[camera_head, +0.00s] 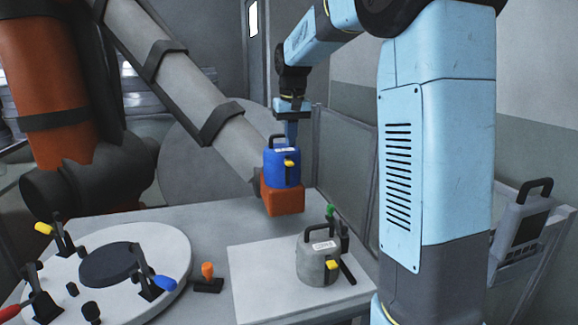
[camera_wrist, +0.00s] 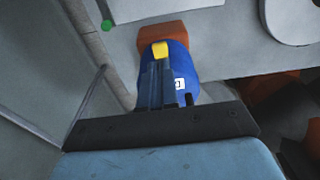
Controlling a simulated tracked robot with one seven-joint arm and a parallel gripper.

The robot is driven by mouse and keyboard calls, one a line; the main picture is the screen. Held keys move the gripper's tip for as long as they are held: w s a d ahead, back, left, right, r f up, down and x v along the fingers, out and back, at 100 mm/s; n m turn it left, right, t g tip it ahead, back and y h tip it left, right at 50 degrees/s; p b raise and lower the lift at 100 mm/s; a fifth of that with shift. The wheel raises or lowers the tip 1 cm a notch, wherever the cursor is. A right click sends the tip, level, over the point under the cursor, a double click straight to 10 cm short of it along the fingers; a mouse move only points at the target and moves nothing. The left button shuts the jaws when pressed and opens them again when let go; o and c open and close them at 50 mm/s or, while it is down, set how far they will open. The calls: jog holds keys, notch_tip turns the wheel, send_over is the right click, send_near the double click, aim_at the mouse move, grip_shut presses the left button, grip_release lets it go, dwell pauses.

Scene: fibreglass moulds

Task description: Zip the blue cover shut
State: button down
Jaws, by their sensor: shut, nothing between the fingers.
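The blue cover (camera_head: 282,172) stands upright on an orange block (camera_head: 284,199), with a dark handle on top, a white label and a yellow tab (camera_head: 289,163) on its side. In the wrist view the blue cover (camera_wrist: 180,62) lies beyond my fingers, and the yellow tab (camera_wrist: 160,49) shows just past their tips. My gripper (camera_head: 291,140) is shut and empty, pointing down at the top of the cover. It also shows in the wrist view (camera_wrist: 159,68). I cannot tell whether the fingertips touch the cover or tab. The zip line is too small to see.
A grey jug-like object (camera_head: 317,258) with a yellow tab stands on a white sheet (camera_head: 260,285). A round white plate (camera_head: 165,250) with several clamps is at the left. A small orange-topped piece (camera_head: 207,272) lies between. Another grey handled object (camera_head: 520,225) is at the right.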

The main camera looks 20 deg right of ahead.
aim_at(290, 163)
jog(key=f, duration=0.5)
jog(key=shift+w, duration=0.3)
jog(key=shift+f, duration=0.3)
